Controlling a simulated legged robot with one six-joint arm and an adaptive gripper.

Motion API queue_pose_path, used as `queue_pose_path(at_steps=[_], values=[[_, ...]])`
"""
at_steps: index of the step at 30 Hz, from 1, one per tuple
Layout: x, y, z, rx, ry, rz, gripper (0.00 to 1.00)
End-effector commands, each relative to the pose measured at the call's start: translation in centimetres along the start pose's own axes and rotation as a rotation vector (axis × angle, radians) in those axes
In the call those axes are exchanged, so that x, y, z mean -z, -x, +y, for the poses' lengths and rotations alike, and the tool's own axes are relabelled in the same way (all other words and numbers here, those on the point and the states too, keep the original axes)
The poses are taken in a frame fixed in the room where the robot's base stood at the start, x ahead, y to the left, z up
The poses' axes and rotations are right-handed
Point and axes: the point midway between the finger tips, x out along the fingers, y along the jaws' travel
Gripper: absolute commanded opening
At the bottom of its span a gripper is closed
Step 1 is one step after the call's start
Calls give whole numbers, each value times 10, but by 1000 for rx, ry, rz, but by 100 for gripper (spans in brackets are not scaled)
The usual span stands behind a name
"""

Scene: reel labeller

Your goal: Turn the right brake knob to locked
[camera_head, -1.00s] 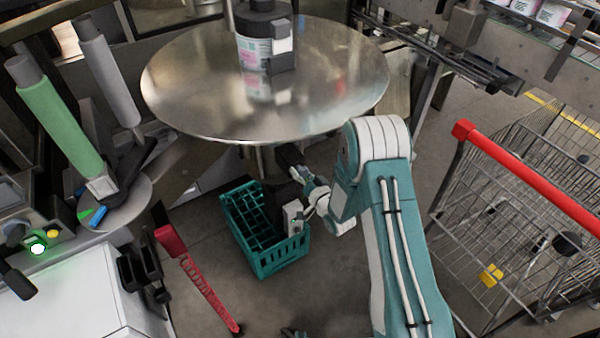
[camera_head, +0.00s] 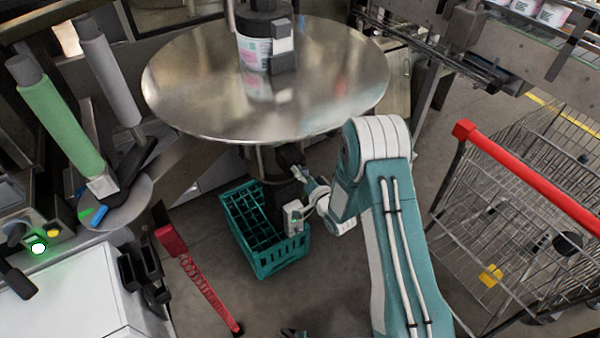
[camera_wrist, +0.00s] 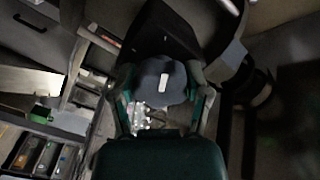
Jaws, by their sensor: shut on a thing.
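The brake knob (camera_wrist: 168,80) is dark and round with a short white mark on its face. The mark stands almost upright in the wrist view. My gripper (camera_wrist: 164,86) has one finger on each side of the knob and is shut on it. In the head view my gripper (camera_head: 292,168) reaches under the front edge of the large metal disc. The knob is not visible there. I see no lettering that tells the locked position.
The round metal disc (camera_head: 200,85) overhangs my gripper, with a labelled tub (camera_head: 254,52) on it. A teal crate (camera_head: 278,262) is below. A cart with a red handle (camera_head: 530,175) stands right.

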Motion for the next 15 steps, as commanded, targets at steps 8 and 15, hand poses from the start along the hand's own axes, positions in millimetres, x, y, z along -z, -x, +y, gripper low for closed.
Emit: queue_pose_path(at_steps=[8, 15], values=[[0, 2, 2, -9, -1, 0, 97], [-1, 0, 0, -5, 2, 0, 97]])
